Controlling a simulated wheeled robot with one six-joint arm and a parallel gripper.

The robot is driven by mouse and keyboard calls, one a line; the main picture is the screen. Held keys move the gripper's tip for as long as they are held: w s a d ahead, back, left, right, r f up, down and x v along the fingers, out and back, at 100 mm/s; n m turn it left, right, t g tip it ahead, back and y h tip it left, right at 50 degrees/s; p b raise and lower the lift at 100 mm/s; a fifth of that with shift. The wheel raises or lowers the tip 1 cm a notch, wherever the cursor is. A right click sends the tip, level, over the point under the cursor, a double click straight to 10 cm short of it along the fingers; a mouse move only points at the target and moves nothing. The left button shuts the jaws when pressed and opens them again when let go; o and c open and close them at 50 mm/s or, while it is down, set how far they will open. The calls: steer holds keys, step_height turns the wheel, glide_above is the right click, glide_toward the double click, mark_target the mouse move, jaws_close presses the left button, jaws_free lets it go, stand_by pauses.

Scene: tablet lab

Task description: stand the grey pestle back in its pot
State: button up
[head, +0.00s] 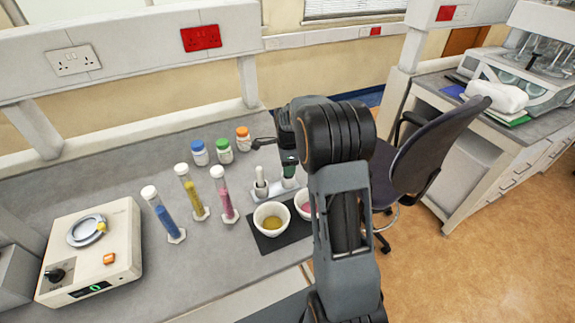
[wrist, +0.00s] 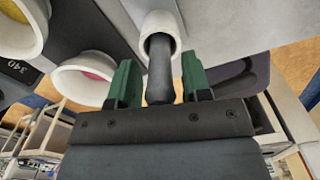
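The grey pestle (wrist: 160,68) shows in the wrist view as a dark rod with one end inside the mouth of its white pot (wrist: 158,21). My gripper (wrist: 160,75) has its two green fingers on either side of the pestle, with narrow gaps between fingers and rod, so it looks open around it. In the head view my gripper (head: 289,163) is pointed down over the right-hand white pot (head: 289,182). My gripper and arm hide most of the grey pestle there. How deep it sits is not visible.
A white pestle stands in the neighbouring pot (head: 261,189). Two white mortars, one with yellow (head: 271,230) and one with pink contents (head: 300,203), stand in front on a dark mat (head: 269,243). Several coloured tubes and capped bottles stand left. A balance (head: 92,250) is far left.

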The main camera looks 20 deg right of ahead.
steer(key=shift+o, duration=0.7)
step_height(320, 180, up, 14)
steer(key=b, duration=0.1)
steer(key=shift+f, duration=0.1)
stand_by(0.3)
steer(key=f+n, duration=0.1)
steer(key=n, duration=0.1)
steer(key=f+n, duration=0.1)
steer(key=n, duration=0.1)
steer(key=f+n, duration=0.1)
steer(key=n, duration=0.1)
steer(key=shift+s+a, duration=0.1)
steer(key=shift+s, duration=0.3)
steer(key=s+a+n+t, duration=0.2)
steer(key=s+a+n, duration=0.3)
steer(key=s, duration=0.5)
steer(key=s+a+n+t, duration=0.2)
steer(key=s+a+n, duration=0.3)
steer(key=s+n, duration=0.5)
steer(key=shift+s+r, duration=0.2)
steer(key=shift+s, duration=0.25)
